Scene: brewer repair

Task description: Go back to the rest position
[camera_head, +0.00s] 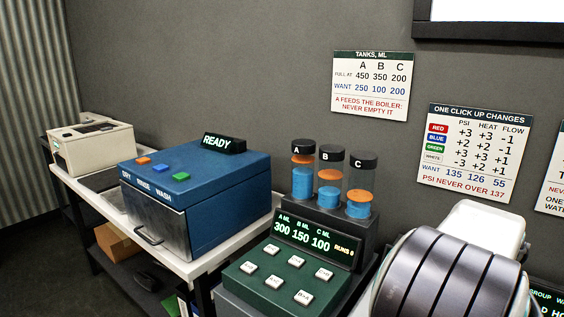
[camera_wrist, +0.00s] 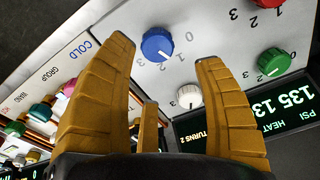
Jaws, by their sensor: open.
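A white knob (camera_wrist: 187,96) is beside the right finger, and a green knob (camera_wrist: 273,62) and part of a red knob (camera_wrist: 264,3) lie further right. I cannot tell how far the fingertips are above the panel. The gripper is not visible in the head view.
A green pump panel (camera_head: 285,283) with three tanks (camera_head: 329,180) stands centre in the head view. A blue box (camera_head: 205,190) reading READY and a beige machine (camera_head: 92,146) stand left on a white bench. A display (camera_wrist: 296,104) reading 135 PSI borders the knobs.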

